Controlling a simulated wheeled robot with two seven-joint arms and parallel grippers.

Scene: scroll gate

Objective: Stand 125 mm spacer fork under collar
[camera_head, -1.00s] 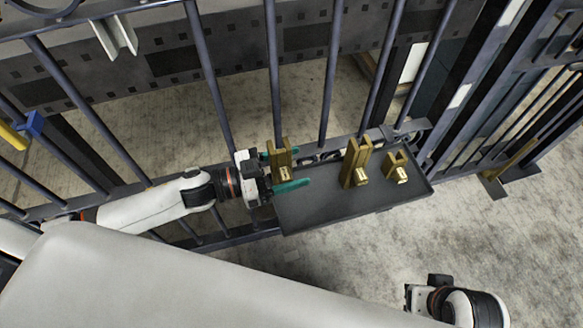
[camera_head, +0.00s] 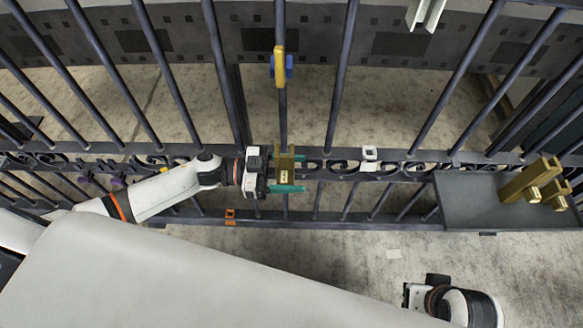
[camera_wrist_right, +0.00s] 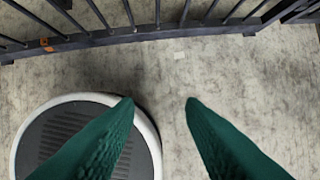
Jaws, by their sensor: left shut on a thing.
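My left gripper (camera_head: 285,172) is shut on a brass spacer fork (camera_head: 284,163), held upright at the gate's scrollwork rail, in front of a vertical bar. The label on its front is too small to read. A yellow and blue piece (camera_head: 279,68), seemingly the collar, sits on that same bar, well above the fork. Two other brass forks, a taller one (camera_head: 527,181) and a shorter one (camera_head: 556,194), stand on the dark tray (camera_head: 470,205) at the right. My right gripper (camera_wrist_right: 160,105) is open and empty above the floor.
The barred gate spans the view. A white bracket (camera_head: 426,14) is at the top right. The floor before the gate is mostly clear.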

